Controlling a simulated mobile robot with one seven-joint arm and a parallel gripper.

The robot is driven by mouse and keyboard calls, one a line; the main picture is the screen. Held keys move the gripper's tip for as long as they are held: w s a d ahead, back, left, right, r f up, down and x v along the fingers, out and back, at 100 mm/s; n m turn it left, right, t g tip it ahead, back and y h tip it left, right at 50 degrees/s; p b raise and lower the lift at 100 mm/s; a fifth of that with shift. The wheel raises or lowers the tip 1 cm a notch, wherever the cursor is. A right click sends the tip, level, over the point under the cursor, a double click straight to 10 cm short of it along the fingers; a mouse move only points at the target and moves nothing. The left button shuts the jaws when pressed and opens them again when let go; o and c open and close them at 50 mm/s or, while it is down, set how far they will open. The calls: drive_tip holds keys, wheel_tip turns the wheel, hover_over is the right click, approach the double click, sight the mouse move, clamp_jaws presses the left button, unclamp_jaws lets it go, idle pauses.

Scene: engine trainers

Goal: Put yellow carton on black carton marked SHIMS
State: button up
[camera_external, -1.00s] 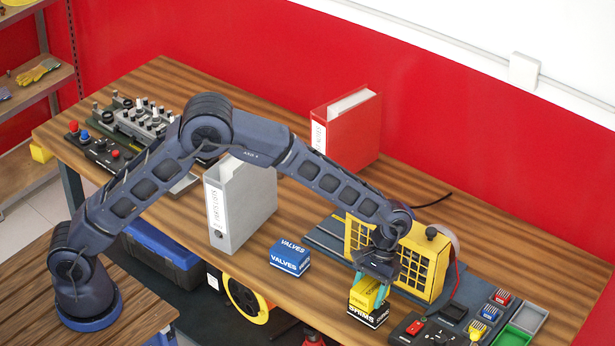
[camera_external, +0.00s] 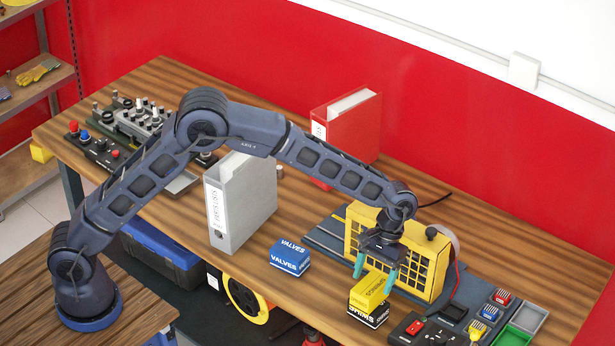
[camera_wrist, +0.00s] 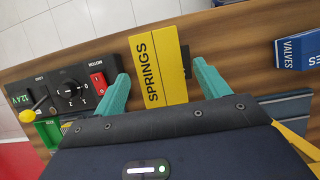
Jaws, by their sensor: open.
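The yellow carton (camera_external: 370,289) rests on top of the black carton marked SHIMS (camera_external: 368,316) near the front edge of the table. In the wrist view the yellow carton (camera_wrist: 157,66) shows its SPRINGS lettering, and a small dark bit of the black carton (camera_wrist: 186,62) shows at its right side. My gripper (camera_external: 374,272) is open and empty just above the yellow carton. In the wrist view its teal fingers (camera_wrist: 160,82) stand apart on either side of the carton, with gaps between.
A blue VALVES carton (camera_external: 290,256) stands to the left. A yellow caged engine trainer (camera_external: 412,263) is close behind my gripper. A control panel with a red switch (camera_external: 415,327) lies to the right. A grey binder (camera_external: 240,205) and a red binder (camera_external: 350,130) stand further back.

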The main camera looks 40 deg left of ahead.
drive_tip(key=v, duration=0.7)
drive_tip(key=shift+w+r, duration=0.1)
drive_tip(key=w+a+r+t+h, duration=0.1)
drive_tip(key=a+r, duration=0.5)
drive_tip(key=a, duration=0.3)
drive_tip(key=w+a+r+t, duration=0.1)
drive_tip(key=a+r, duration=0.5)
drive_tip(key=a, duration=0.3)
drive_tip(key=s+a+r+t, duration=0.1)
drive_tip(key=s+a+r, duration=0.25)
drive_tip(key=a, duration=0.55)
drive_tip(key=s+a+r+t, duration=0.15)
drive_tip(key=a+r, duration=0.25)
drive_tip(key=a, duration=0.5)
drive_tip(key=s+a+r+t, duration=0.2)
drive_tip(key=s+a, duration=0.9)
drive_tip(key=a, duration=0.4)
drive_tip(key=s+a+f+t+y, duration=0.1)
drive_tip(key=s+a+f+t, duration=0.1)
drive_tip(key=s+a+f, duration=0.3)
drive_tip(key=shift+s+a+f, duration=0.2)
drive_tip(key=shift+s+a, duration=1.85)
drive_tip(key=shift+s, duration=1.95)
drive_tip(key=shift+t, duration=0.25)
